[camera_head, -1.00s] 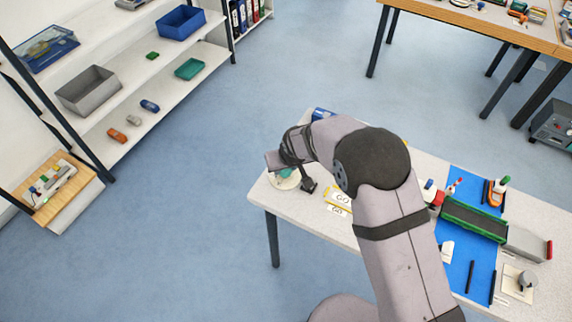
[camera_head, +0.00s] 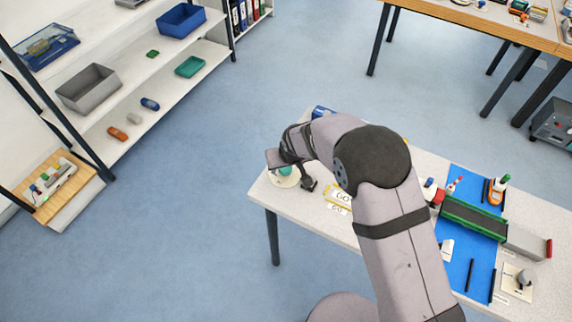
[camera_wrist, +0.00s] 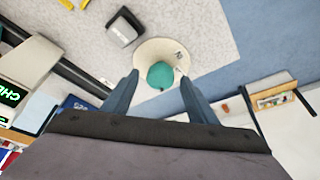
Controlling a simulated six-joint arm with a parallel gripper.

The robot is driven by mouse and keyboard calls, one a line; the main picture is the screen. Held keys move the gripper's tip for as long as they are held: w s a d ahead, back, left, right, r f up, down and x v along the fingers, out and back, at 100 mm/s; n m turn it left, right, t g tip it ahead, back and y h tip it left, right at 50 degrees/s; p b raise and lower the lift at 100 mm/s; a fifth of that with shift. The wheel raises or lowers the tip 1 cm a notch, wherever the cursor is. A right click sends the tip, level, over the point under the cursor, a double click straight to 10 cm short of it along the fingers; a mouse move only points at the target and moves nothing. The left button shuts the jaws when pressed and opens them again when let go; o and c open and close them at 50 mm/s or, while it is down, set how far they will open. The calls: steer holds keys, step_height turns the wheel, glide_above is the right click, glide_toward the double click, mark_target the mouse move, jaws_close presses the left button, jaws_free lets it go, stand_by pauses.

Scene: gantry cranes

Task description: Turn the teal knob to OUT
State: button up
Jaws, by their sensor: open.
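The teal knob (camera_wrist: 160,75) sits on a round cream plate (camera_wrist: 150,54) near the table's corner. In the wrist view it lies ahead of my gripper (camera_wrist: 158,80), between the lines of the two spread fingers. The fingers look open, with nothing between their pads that I can tell. In the head view only a bit of the teal knob (camera_head: 285,170) shows beneath my wrist, and my fingers are mostly hidden there. A small label is on the plate, but I cannot read it or tell the knob's setting.
A dark box-like piece with a pale top (camera_wrist: 124,27) stands beside the plate. Yellow-edged GO cards (camera_head: 338,199) lie to its right on the table. A blue mat (camera_head: 466,240) with tools and a green conveyor (camera_head: 474,219) is farther right. The table edge is close to the plate.

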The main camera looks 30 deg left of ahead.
steer(key=b+v, duration=0.2)
steer(key=v, duration=0.5)
stand_by(0.8)
steer(key=s+d+f+g+h, duration=0.1)
steer(key=s+d+f, duration=0.1)
steer(key=s+d, duration=0.1)
steer(key=s+d+f+g+h, duration=0.1)
steer(key=s+d+f, duration=0.1)
steer(key=d, duration=0.1)
steer(key=s+d+f+n+h, duration=0.1)
steer(key=s+d+f, duration=0.1)
steer(key=s+d, duration=0.1)
steer(key=shift+s+d+g, duration=0.35)
steer(key=shift+g, duration=0.05)
steer(key=s+d+r+m+g, duration=0.1)
steer(key=s+d+r+m, duration=0.15)
steer(key=d, duration=0.55)
steer(key=s+d+r+m+g, duration=0.1)
steer(key=s+d, duration=0.3)
steer(key=d, duration=0.3)
steer(key=s+d+r+m, duration=0.2)
steer(key=s+d, duration=0.1)
steer(key=d, duration=0.5)
steer(key=w+d+r+m+t, duration=0.1)
steer(key=w+d+r+m, duration=0.2)
steer(key=d, duration=0.5)
steer(key=shift+w+r+m+t, duration=0.3)
steer(key=shift+w+r+m, duration=0.15)
steer(key=shift+m, duration=0.2)
